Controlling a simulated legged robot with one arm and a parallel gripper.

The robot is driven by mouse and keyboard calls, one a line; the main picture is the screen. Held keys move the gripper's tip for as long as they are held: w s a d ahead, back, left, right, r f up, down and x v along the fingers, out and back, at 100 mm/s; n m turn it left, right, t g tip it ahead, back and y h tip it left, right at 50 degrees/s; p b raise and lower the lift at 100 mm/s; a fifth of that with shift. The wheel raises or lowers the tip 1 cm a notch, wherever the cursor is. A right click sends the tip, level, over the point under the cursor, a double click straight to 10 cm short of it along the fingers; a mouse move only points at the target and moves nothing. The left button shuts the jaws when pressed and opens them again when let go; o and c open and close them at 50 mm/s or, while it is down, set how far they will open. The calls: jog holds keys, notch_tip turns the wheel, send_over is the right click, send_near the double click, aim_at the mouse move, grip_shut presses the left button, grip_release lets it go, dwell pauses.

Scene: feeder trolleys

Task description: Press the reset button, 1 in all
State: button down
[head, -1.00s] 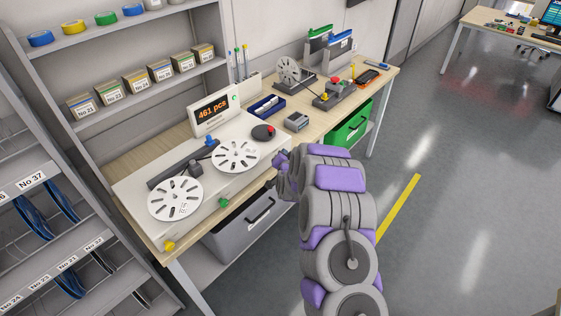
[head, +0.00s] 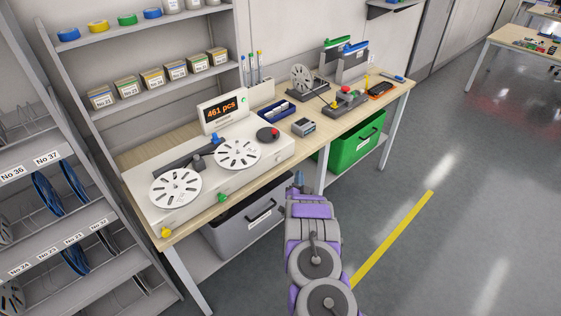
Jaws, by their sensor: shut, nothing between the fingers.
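A white counting machine (head: 250,165) with two white slotted reels stands on the wooden bench. Its display (head: 221,112) reads "461 pcs". It carries a green button (head: 222,197) and a yellow button (head: 166,233) on its front, a small green one (head: 244,100) beside the display, and a red-centred black disc (head: 268,134) on top. No reset label is legible, so I cannot tell which is the reset button. My gripper (head: 298,178) is shut and empty, in front of the bench edge, right of the machine, apart from the buttons. My arm partly hides it.
A grey bin (head: 243,223) and a green bin (head: 355,144) sit under the bench (head: 318,147). A small grey device (head: 303,127) and a red-knobbed unit (head: 348,99) stand farther right. Reel racks are at left. The floor right of the yellow line (head: 395,238) is clear.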

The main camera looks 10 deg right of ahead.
aim_at(279, 159)
jog(key=w+a+b, duration=0.2)
jog(key=w, duration=0.1)
jog(key=w+a+b, duration=0.2)
jog(key=w+a, duration=0.1)
jog(key=shift+w+a+f+b, duration=0.1)
jog(key=shift+w+a+b, duration=0.25)
jog(key=shift+w+d, duration=0.1)
jog(key=shift+w, duration=0.05)
jog(key=shift+d, duration=0.45)
dwell(0.6)
jog(key=shift+a, duration=0.15)
jog(key=shift+a, duration=0.3)
